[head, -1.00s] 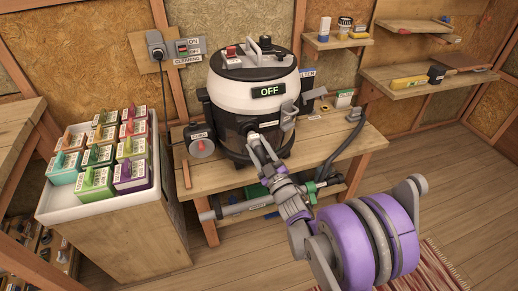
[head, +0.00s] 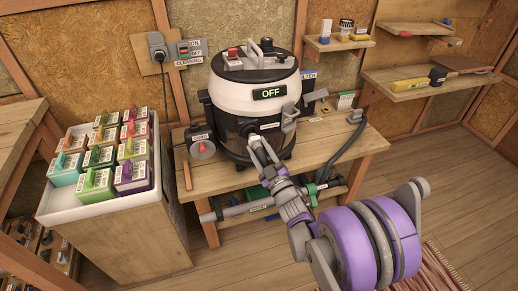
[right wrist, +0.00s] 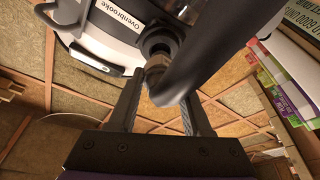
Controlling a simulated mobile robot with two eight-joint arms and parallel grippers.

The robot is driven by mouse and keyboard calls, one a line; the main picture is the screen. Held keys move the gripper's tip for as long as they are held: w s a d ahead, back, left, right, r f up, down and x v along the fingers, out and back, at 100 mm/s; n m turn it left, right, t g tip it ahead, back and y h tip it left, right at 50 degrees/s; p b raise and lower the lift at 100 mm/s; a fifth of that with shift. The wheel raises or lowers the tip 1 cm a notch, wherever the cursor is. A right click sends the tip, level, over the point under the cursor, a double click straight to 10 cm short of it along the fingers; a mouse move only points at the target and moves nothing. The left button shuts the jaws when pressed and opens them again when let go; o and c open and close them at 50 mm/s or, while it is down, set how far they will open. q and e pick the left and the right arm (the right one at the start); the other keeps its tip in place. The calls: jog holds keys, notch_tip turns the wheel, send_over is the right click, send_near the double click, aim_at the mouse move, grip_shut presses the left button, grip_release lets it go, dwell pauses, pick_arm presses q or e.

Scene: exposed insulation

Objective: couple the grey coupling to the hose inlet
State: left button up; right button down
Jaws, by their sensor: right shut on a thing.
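The vacuum canister (head: 238,108), white and black with an OFF display, stands on the wooden bench. Its hose inlet (right wrist: 160,42) shows low on its front in the right wrist view. My right gripper (head: 256,146) is at the front of the canister, its fingers pointing at the inlet. In the right wrist view my right gripper (right wrist: 162,108) is shut on the coupling (right wrist: 157,68), which is close to the inlet. A dark tube crosses in front, so I cannot tell whether the coupling is seated. My left gripper is not in view.
The bench (head: 335,137) has a black hose (head: 345,150) hanging at its right end. A white bin (head: 80,212) of colored boxes stands at the left. Shelves (head: 430,86) hang at the right.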

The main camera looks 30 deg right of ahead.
aim_at(256, 143)
jog(key=shift+w+d, duration=0.2)
jog(key=shift+w, duration=0.6)
jog(key=shift+w+d, duration=0.15)
jog(key=shift+w, duration=0.6)
jog(key=shift+c, duration=1.3)
grip_release()
jog(key=v, duration=1)
jog(key=shift+s, duration=0.4)
jog(key=shift+w+a, duration=0.1)
